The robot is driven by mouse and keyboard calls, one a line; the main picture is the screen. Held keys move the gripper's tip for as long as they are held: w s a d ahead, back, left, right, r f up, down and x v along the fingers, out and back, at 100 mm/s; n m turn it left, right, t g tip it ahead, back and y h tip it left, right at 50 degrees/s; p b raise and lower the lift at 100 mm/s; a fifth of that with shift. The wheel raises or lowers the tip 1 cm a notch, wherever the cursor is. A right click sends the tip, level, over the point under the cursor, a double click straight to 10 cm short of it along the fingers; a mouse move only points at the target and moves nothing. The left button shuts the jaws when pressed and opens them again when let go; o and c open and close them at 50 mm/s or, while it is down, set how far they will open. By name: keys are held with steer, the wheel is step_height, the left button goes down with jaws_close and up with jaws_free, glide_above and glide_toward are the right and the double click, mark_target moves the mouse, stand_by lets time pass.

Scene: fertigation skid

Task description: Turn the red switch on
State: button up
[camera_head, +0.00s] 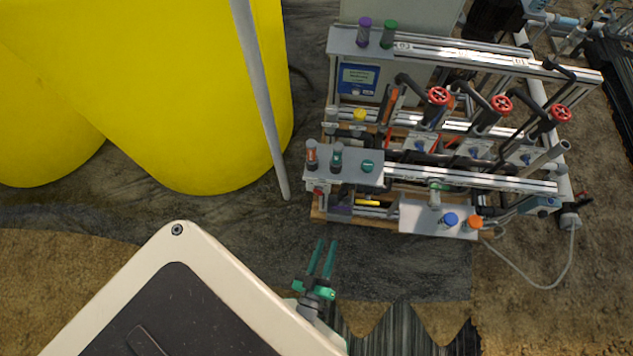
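My gripper (327,243) has two teal fingers that stand apart with nothing between them. It is over the dark ground in front of the skid, below its front left corner in the picture. A grey plate (350,174) at the skid's left carries a red-topped knob (311,151), a dark green knob (336,155) and a flat teal knob (368,166). A small red part (319,191) shows below that plate. I cannot tell which red part is the red switch or how it is set. My gripper touches none of them.
Red handwheels (438,96) stand on the skid's middle pipes. A lower plate (418,214) carries a blue knob (450,220) and an orange knob (474,222). A yellow tank (215,80) and a grey pole (262,100) stand left. A cable (545,287) lies at right.

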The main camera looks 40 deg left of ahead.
mark_target(318, 191)
steer(key=w+a+f+n+y, duration=0.3)
steer(key=w+a+f+n, duration=0.2)
steer(key=a+f, duration=0.35)
steer(key=a+x, duration=0.1)
steer(key=x, duration=1)
steer(key=shift+s+n+g+y, duration=0.25)
steer(key=shift+n+g+y, duration=0.05)
jaws_close()
